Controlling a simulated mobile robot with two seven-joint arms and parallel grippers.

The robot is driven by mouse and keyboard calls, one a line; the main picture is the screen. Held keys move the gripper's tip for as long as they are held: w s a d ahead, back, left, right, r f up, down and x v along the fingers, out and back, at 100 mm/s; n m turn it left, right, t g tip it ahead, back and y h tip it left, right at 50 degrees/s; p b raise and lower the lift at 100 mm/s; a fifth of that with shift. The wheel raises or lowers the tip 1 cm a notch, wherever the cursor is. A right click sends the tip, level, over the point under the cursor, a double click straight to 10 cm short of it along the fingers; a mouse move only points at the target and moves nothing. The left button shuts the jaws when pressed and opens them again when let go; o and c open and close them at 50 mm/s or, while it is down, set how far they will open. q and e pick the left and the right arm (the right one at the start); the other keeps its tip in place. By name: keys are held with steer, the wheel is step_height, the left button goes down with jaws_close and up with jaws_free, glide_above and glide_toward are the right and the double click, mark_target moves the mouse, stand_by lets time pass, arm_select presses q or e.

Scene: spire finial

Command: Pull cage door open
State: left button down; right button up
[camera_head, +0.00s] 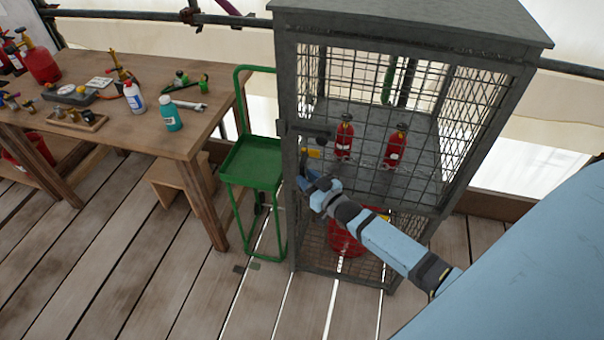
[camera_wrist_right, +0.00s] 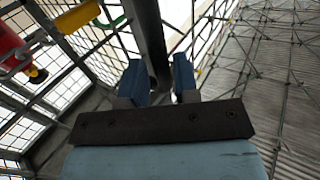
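The grey metal cage (camera_head: 413,26) stands upright in the head view, and its mesh door (camera_head: 400,175) appears closed. A dark latch or handle (camera_head: 318,134) sits at the door's left edge. My right gripper (camera_head: 304,180) is at the cage's left front edge, below that latch. In the right wrist view my right gripper's two blue fingers (camera_wrist_right: 160,80) are apart, with a dark metal bar (camera_wrist_right: 150,35) running up between or just beyond them. I cannot tell whether they touch it. My left gripper is not in view.
Small red extinguishers (camera_head: 344,138) stand on the cage shelf, and a larger red container (camera_head: 346,240) is low inside. A green cart (camera_head: 252,162) stands close to the cage's left. A wooden workbench (camera_head: 150,130) holds bottles and tools. Plank floor (camera_head: 150,275) is free in front.

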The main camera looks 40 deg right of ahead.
steer(key=shift+w+a, duration=0.15)
steer(key=shift+w, duration=1.05)
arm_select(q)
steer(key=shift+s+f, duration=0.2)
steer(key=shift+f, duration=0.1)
arm_select(e)
jaws_close()
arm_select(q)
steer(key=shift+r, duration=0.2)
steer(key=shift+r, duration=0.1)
arm_select(e)
steer(key=shift+s, duration=0.15)
